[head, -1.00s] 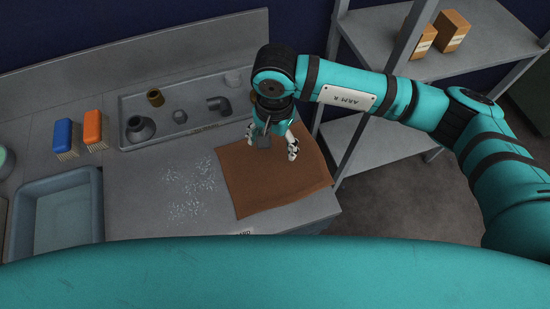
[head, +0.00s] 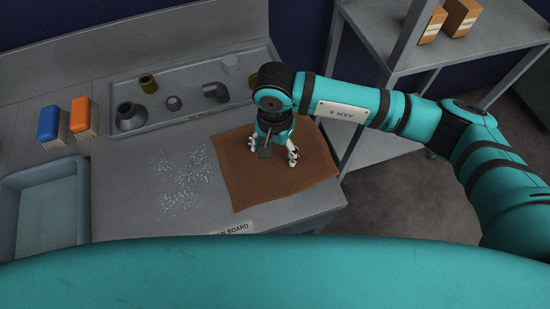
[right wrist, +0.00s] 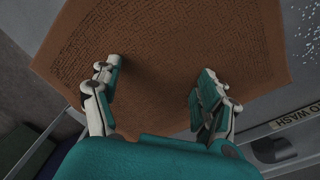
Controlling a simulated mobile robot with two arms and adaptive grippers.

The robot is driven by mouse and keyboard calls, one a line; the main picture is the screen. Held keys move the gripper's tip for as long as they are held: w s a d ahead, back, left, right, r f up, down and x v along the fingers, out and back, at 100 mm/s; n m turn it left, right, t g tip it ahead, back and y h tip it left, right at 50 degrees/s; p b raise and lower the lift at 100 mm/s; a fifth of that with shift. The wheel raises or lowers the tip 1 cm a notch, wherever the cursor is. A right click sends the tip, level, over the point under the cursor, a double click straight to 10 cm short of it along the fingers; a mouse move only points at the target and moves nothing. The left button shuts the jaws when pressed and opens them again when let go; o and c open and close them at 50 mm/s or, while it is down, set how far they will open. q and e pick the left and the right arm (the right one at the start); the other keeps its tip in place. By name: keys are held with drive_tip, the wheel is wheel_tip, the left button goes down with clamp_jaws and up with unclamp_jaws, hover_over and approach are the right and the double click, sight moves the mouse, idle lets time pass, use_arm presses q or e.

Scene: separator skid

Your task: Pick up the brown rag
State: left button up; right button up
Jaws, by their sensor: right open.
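The brown rag (head: 300,182) lies flat on the right end of the grey bench in the head view, its right corner at the bench edge. In the right wrist view the rag (right wrist: 170,35) fills most of the upper picture. My right gripper (head: 277,162) is over the rag, pointing down, with its fingers apart. In the right wrist view the gripper (right wrist: 162,72) has the rag between and beyond its fingertips and nothing held. I cannot tell whether the fingertips touch the cloth. My left gripper is not in view.
White bits (head: 183,180) are scattered left of the rag. A tray (head: 180,118) with pipe fittings is behind. A blue brush (head: 49,124), an orange brush (head: 81,114) and a blue-grey basin (head: 83,200) are at left. A shelf rack (head: 375,145) stands at right.

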drive_tip(key=shift+f, duration=0.1)
drive_tip(key=shift+f, duration=0.15)
drive_tip(key=shift+c, duration=0.4)
drive_tip(key=shift+s+d+f, duration=0.1)
drive_tip(key=shift+s, duration=0.05)
clamp_jaws()
idle(0.6)
wheel_tip(320, 180, up, 12)
drive_tip(key=p, duration=0.3)
drive_tip(key=shift+r, duration=0.2)
